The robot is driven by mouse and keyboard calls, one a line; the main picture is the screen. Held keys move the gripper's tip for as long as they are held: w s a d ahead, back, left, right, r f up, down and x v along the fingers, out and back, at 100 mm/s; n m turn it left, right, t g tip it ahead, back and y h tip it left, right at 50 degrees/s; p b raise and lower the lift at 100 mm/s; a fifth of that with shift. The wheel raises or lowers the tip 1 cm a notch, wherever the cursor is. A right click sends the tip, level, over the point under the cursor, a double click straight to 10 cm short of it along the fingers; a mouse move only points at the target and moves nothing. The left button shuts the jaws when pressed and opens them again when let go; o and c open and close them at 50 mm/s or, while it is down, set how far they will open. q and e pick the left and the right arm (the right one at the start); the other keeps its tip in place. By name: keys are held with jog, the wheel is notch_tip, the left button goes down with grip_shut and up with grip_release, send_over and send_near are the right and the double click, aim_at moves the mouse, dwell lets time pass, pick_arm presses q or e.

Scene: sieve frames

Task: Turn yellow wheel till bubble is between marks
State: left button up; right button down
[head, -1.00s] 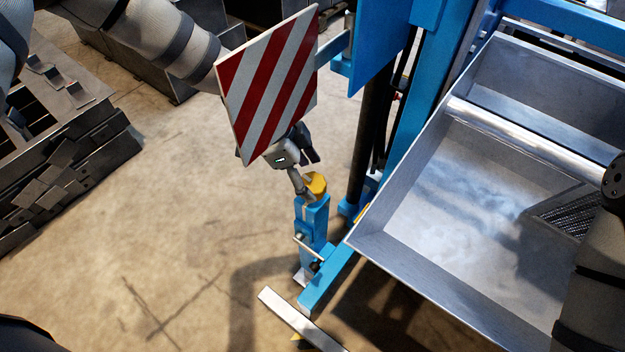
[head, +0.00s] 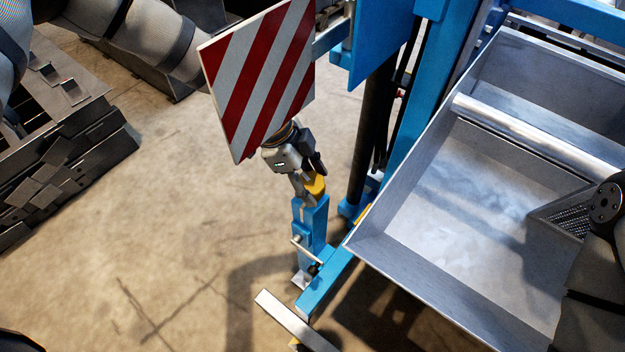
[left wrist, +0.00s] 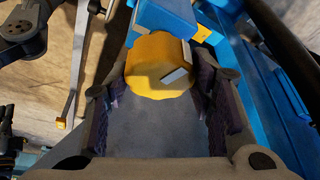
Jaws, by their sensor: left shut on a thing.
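The yellow wheel (head: 317,186) sits on top of a blue post (head: 313,219) at the machine's lower left corner. My left gripper (head: 311,178) reaches down to it from behind the striped board. In the left wrist view the yellow wheel (left wrist: 152,72) lies between my left gripper's two dark fingers (left wrist: 165,88), one on each side, and the gripper is shut on it. A pale flat patch shows on the wheel's face. I cannot make out the bubble or its marks in either view. My right gripper is not in view.
A red-and-white striped board (head: 258,80) hangs close above my left gripper and hides part of my arm. A large grey metal trough (head: 445,205) fills the right side. A dark rack of metal parts (head: 60,165) stands at the left. The floor between is clear.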

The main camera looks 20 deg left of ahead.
pick_arm(q)
jog(key=shift+s+f+m+g+b, duration=0.1)
jog(key=shift+f+m+g+b, duration=0.15)
jog(key=shift+m, duration=0.3)
jog(key=shift+f+m+g+b, duration=0.15)
jog(key=shift+m+b, duration=0.15)
jog(key=shift+m, duration=0.25)
jog(key=shift+r+m, duration=0.3)
jog(key=shift+m, duration=0.1)
jog(key=o, duration=1.1)
jog(key=v, duration=1.2)
